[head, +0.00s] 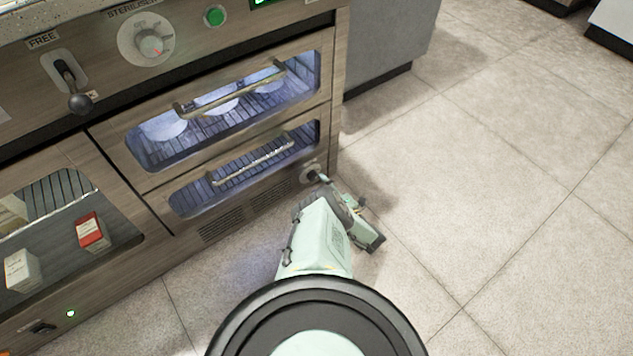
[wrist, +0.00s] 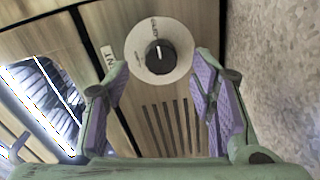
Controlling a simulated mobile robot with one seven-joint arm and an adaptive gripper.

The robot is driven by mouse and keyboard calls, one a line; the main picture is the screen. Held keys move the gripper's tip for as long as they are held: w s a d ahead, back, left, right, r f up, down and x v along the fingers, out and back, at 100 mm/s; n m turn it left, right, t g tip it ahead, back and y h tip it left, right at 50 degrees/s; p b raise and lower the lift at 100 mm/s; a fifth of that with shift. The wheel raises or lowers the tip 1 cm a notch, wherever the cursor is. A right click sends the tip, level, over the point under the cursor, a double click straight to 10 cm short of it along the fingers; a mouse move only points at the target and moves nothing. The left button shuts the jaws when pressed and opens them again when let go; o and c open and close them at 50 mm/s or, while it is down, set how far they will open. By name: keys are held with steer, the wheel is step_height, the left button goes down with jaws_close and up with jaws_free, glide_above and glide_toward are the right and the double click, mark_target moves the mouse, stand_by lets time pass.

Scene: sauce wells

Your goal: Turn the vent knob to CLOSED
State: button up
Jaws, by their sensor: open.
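The vent knob (wrist: 160,57) is a dark round knob with a white pointer line, set on a pale round dial plate (wrist: 143,72) on the wood-grain cabinet front. A partly readable "NT" label is at its left in the wrist view. The white line points up toward the plate's top edge; the dial lettering is too small to read surely. In the head view the dial (head: 309,174) is low at the cabinet's right corner. My gripper (wrist: 163,68) is open, its purple-padded fingers on either side of the knob and apart from it. It also shows beside the dial in the head view (head: 326,180).
A vent grille (wrist: 172,127) lies next to the dial. Two glass-fronted drawers with bar handles, the lower one (head: 245,170) nearer, are left of my arm. A steriliser knob (head: 150,43) and a lever (head: 79,100) are higher up. The tiled floor (head: 510,150) at right is clear.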

mark_target(315, 178)
steer(key=shift+b+x, duration=0.4)
steer(key=shift+x, duration=1.45)
steer(key=shift+c, duration=0.5)
steer(key=c, duration=1)
